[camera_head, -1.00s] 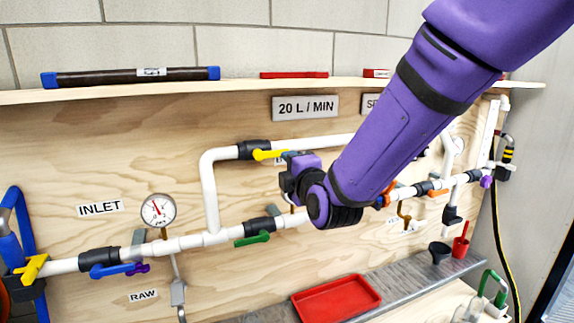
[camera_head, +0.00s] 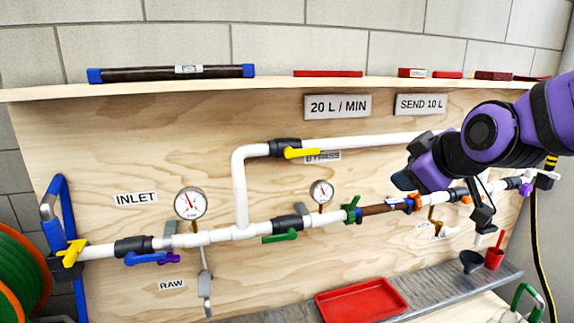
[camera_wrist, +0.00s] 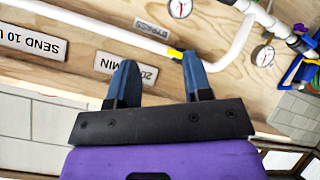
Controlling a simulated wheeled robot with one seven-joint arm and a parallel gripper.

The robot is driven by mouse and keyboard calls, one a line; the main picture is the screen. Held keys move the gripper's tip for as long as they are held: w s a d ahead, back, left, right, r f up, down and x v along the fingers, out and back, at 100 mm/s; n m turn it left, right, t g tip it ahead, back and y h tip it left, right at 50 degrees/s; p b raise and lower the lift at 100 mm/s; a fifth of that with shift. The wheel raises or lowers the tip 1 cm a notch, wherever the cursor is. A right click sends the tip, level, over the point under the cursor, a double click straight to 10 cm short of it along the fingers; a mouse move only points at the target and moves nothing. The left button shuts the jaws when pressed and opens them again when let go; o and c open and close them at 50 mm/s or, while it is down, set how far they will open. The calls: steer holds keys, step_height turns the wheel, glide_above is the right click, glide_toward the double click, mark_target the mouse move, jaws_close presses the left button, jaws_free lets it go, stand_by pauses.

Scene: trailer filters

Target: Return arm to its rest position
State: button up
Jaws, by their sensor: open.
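My purple arm (camera_head: 490,135) is at the right in the head view, in front of the board, with its dark wrist end near the right side of the pipework. In the wrist view my gripper (camera_wrist: 160,75) is open. Its two dark blue fingers stand apart, and nothing is held between them. Beyond the fingers are the board, the tilted 20 L / MIN sign (camera_wrist: 125,68) and the yellow valve handle (camera_wrist: 175,53). In the head view the exact pose of the fingertips is hard to make out.
White pipes (camera_head: 240,190) with coloured valve handles and gauges (camera_head: 190,203) run across the board. A brown cartridge (camera_head: 385,208) sits in the lower line. A shelf (camera_head: 280,83) runs above. A red tray (camera_head: 360,300) lies below on a grey ledge (camera_head: 440,283).

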steer(key=s+d+m+g+h, duration=0.1)
steer(key=s+d+m, duration=0.3)
steer(key=s, duration=0.5)
steer(key=s+d+m+g+h, duration=0.1)
steer(key=s+d+m+g, duration=0.3)
steer(key=s, duration=0.5)
steer(key=shift+s+f+m+h, duration=0.2)
steer(key=shift+s+m+h, duration=0.1)
steer(key=shift+m, duration=0.6)
